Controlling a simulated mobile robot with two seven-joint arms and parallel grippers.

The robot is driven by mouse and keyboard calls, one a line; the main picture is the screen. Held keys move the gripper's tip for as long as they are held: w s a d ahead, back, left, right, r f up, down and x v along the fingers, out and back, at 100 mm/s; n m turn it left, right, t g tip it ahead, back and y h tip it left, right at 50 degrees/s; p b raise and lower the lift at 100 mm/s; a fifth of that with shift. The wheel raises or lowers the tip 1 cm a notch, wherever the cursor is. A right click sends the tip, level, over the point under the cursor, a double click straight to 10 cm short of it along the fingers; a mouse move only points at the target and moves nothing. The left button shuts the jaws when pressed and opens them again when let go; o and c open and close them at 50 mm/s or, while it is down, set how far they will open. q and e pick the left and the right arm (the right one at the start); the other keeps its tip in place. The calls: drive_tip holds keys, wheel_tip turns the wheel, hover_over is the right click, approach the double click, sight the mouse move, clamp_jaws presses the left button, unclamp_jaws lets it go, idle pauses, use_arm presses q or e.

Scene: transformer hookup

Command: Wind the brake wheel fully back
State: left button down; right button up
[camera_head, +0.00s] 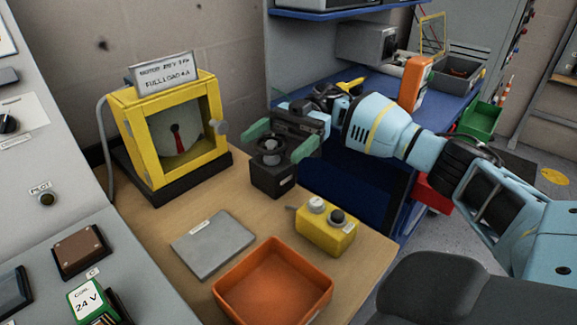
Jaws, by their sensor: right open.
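My right gripper (281,139) reaches in from the right, its two green-tipped fingers spread apart. A small dark block (273,183) stands on the wooden bench just below and in front of it. A round dark knob or wheel (269,145) tops this block and shows between the fingers; it looks like the brake wheel, but its label is too small to read. I cannot tell whether the fingers touch it. A yellow-framed case (129,143) with a clear front, a pale disc and a red pointer stands to the left, with a grey knob (220,128) on its right side. My left gripper is out of view.
On the bench (191,213) are a grey plate (213,244), an orange tray (274,281) and a yellow two-button box (327,231). A sloped grey panel (72,222) borders the left. A blue shelf unit (352,180) stands behind my right arm.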

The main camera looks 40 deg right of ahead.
drive_tip(key=s+a+r+p, duration=0.1)
drive_tip(key=s+a, duration=0.4)
drive_tip(key=s, duration=0.3)
drive_tip(key=shift+s, duration=0.25)
drive_tip(key=shift+a, duration=0.1)
